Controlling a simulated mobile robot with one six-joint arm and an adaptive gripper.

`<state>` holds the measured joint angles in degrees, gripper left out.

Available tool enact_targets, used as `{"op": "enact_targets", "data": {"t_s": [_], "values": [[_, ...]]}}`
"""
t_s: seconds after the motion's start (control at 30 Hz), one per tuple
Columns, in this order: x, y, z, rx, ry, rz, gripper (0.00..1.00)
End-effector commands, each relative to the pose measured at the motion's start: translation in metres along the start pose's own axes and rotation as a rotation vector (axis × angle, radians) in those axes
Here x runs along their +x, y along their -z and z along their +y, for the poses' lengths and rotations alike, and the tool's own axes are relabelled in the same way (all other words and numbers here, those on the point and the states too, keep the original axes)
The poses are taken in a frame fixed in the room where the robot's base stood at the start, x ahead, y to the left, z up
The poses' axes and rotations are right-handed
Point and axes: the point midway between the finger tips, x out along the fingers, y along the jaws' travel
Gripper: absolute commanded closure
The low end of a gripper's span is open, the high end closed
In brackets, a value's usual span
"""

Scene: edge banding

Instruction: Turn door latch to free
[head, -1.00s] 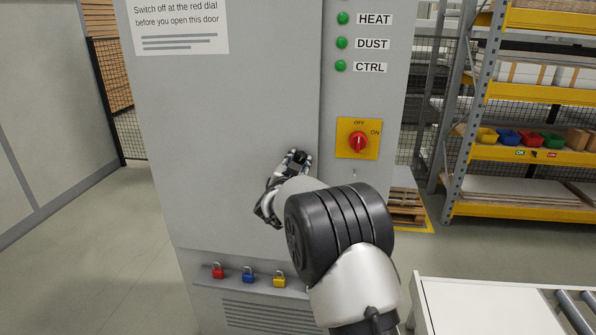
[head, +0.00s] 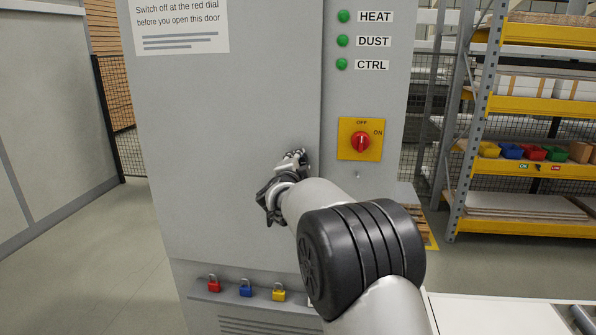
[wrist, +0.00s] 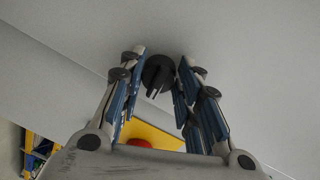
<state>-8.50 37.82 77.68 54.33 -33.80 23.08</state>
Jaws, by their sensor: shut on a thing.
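The door latch (wrist: 157,75) shows in the wrist view as a small dark round knob with a narrow tab, on the grey cabinet door (head: 230,120). My gripper (wrist: 162,58) has a finger on each side of the latch and is shut on it. In the head view my gripper (head: 296,156) is at the door's right edge, left of the red dial (head: 361,142). There the gripper and arm hide the latch. The dial's handle stands about upright, towards OFF, on its yellow plate (head: 346,152).
Red, blue and yellow padlocks (head: 246,289) hang on a ledge low on the cabinet. Green lamps (head: 342,41) sit above the dial. A shelf rack (head: 520,168) stands at the right, with a white-topped table (head: 470,312) at the lower right. Floor at the left is clear.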

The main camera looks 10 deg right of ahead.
Motion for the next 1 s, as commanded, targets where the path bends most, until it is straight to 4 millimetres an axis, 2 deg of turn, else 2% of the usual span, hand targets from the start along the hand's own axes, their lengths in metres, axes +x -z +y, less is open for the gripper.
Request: {"op": "enact_targets", "data": {"t_s": [0.3,0.83,0.87,1.0], "values": [[-0.0001,0.0012,-0.0012,0.114,0.004,-0.005,0.93],[-0.0001,0.0012,-0.0021,0.136,0.004,-0.007,0.93],[-0.0001,0.0012,-0.0021,0.136,0.004,-0.007,0.68],[-0.0001,0.0011,-0.0017,0.135,0.004,-0.007,0.58]]}}
